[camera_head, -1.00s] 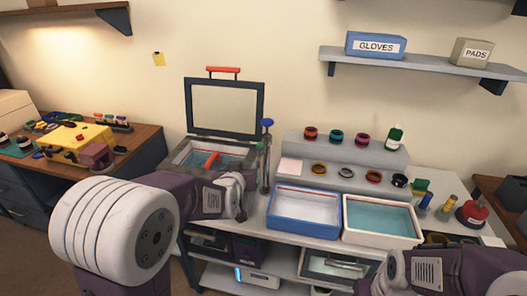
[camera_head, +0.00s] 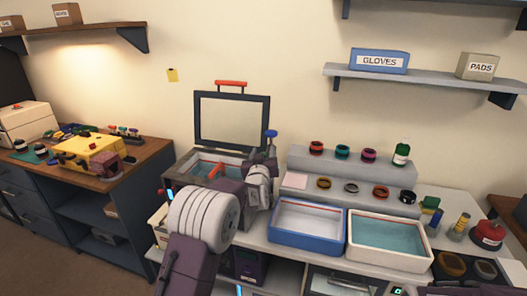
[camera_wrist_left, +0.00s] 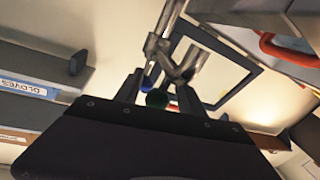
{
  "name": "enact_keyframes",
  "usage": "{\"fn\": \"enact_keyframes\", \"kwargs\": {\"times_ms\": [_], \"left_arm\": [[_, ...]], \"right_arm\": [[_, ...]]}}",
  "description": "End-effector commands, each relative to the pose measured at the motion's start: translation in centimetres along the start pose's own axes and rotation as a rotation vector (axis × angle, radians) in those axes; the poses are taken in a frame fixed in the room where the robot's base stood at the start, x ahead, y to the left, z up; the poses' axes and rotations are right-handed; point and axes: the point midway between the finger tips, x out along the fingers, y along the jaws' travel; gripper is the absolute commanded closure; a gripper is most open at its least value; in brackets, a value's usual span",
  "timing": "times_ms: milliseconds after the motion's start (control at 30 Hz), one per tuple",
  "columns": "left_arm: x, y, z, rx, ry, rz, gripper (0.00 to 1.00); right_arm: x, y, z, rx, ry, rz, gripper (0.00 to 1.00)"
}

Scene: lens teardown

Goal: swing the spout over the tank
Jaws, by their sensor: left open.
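The tank (camera_head: 182,178) stands at the left end of the bench with its framed lid (camera_head: 233,120) raised. A blue-topped metal post (camera_head: 270,134) stands at its right. My left gripper (camera_head: 262,158) is at this post, hiding much of it and any spout in the head view. In the left wrist view, metal tubing (camera_wrist_left: 165,45) with a side branch, probably the spout, passes by the open fingers (camera_wrist_left: 158,92). A blue knob (camera_wrist_left: 147,82) and a green ball (camera_wrist_left: 157,98) show between them. I cannot tell whether the fingers touch the tubing. My right gripper is out of view.
A blue-rimmed tray (camera_head: 307,246) and a white tray (camera_head: 390,260) stand right of the post. Stepped risers (camera_head: 350,170) with several rings are behind them. A shelf (camera_head: 420,81) is on the wall. A wooden desk (camera_head: 140,158) is at the left.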

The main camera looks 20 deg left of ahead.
Motion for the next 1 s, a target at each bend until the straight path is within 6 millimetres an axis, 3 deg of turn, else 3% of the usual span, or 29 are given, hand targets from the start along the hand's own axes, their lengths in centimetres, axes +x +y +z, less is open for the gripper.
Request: {"fn": "enact_keyframes", "kwargs": {"times_ms": [267, 433, 467, 1000], "left_arm": [[0.31, 0.03, 0.01, 0.0, 0.0, 0.001, 0.54], [0.29, 0.03, 0.01, 0.0, 0.0, 0.001, 0.98], [0.29, 0.03, 0.01, 0.0, 0.0, 0.001, 1.0], [0.27, 0.03, 0.01, 0.0, 0.0, 0.001, 1.0]], "right_arm": [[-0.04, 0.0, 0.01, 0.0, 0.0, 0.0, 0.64], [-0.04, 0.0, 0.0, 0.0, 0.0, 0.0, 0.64], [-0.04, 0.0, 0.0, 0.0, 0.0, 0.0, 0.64], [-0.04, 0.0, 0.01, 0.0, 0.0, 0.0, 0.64]]}}
